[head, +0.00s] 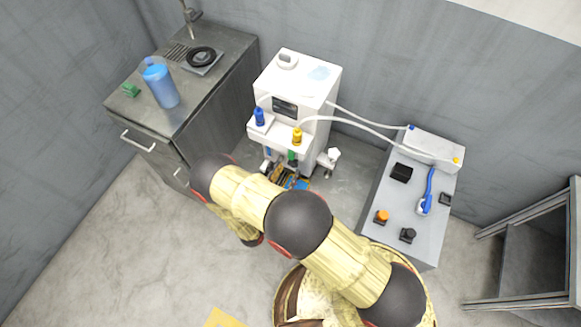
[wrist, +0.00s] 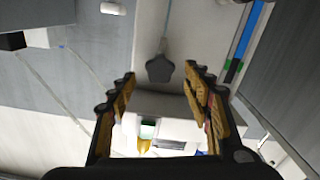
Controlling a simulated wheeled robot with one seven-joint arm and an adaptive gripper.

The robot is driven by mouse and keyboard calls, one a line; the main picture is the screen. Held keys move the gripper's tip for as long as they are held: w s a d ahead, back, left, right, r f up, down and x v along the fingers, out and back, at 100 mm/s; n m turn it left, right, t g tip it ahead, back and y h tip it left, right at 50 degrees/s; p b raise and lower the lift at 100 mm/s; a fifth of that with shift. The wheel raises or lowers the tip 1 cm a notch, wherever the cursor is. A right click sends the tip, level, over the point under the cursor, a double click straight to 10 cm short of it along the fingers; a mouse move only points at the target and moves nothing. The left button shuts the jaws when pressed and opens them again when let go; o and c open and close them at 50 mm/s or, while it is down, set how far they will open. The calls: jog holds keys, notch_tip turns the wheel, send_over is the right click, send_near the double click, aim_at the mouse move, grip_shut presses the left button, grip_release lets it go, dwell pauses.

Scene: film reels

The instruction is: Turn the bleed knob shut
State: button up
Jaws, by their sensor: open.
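In the head view my gripper (head: 290,178) is low in front of the machine, partly hidden by my arm.
A grey cabinet (head: 215,85) at left holds a blue water bottle (head: 161,84). A grey side table (head: 420,235) at right carries a white box (head: 433,148), an orange knob (head: 381,216) and black items. White hoses (head: 365,131) run from machine to box.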

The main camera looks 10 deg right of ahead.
aim_at(292, 165)
jog(key=shift+x, duration=1.6)
jog(key=shift+c, duration=0.4)
jog(key=c, duration=1.1)
jog(key=shift+b, duration=0.3)
jog(key=m+b, duration=0.1)
jog(key=m, duration=0.4)
jog(key=m+b, duration=0.1)
jog(key=m, duration=0.5)
jog(key=shift+s+d+f+m, duration=0.1)
jog(key=shift+m, duration=0.3)
jog(key=m+b, duration=0.2)
jog(key=m, duration=0.3)
jog(key=m+b, duration=0.1)
jog(key=m, duration=0.4)
jog(key=shift+f+b, duration=0.1)
jog(key=shift+b, duration=0.3)
jog(key=shift+m, duration=0.5)
